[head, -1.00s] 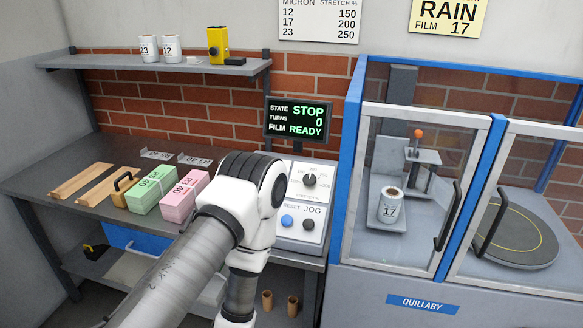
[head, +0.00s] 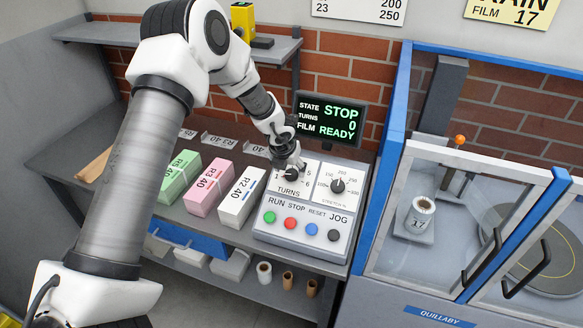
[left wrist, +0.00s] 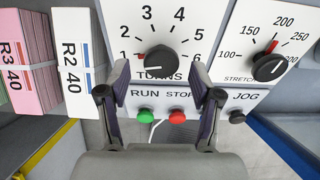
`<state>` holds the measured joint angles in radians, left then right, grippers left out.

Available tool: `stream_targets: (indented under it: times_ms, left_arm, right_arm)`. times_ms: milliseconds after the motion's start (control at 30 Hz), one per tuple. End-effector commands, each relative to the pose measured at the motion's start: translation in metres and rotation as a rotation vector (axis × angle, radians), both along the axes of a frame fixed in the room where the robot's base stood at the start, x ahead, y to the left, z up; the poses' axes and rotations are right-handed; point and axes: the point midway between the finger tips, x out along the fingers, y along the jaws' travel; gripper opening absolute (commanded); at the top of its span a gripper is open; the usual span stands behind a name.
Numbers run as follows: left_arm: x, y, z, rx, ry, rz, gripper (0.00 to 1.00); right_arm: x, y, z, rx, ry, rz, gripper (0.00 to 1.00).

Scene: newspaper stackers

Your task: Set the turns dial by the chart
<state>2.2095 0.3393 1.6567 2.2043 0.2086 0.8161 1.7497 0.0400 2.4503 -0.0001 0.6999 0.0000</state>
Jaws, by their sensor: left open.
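The turns dial (head: 291,175) is a black knob on the left of the sloped control panel (head: 341,258). In the left wrist view the turns dial (left wrist: 158,61) sits inside an arc of numbers 1 to 6, its red mark on the left side near 1. My left gripper (head: 287,163) is over the dial. In the left wrist view my left gripper (left wrist: 161,76) is open, one finger on each side of the knob's lower part; contact is unclear. My right gripper is out of view.
The stretch dial (head: 338,186) is right of the turns dial, with several buttons below. A screen (head: 329,119) behind reads STOP, 0, READY. Green, pink and white paper stacks (head: 237,197) stand at left. A yellow card (head: 510,12) reads FILM 17. A glazed cabinet (head: 396,215) stands at right.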

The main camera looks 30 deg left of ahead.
Motion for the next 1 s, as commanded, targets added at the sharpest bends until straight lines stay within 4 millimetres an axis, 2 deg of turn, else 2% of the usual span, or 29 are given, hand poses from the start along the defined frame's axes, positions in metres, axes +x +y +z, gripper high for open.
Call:
stream_targets:
  times_ms: [100,200,400,567,1000]
  left_arm:
    - [0.006,0.001,-0.014,0.001,0.002,-0.001,0.65]
    - [0.008,0.002,-0.02,0.001,0.001,-0.001,0.65]
    - [0.008,0.002,-0.022,0.002,0.001,-0.002,0.65]
    - [0.008,0.002,-0.021,0.002,0.002,-0.002,0.09]
    - [0.008,0.001,-0.021,0.025,0.008,-0.043,0.08]
  right_arm:
    - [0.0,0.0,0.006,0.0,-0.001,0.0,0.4]
    - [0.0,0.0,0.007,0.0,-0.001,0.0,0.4]
    - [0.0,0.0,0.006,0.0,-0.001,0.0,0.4]
    - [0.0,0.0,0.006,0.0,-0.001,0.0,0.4]
    - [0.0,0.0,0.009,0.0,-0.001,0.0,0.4]
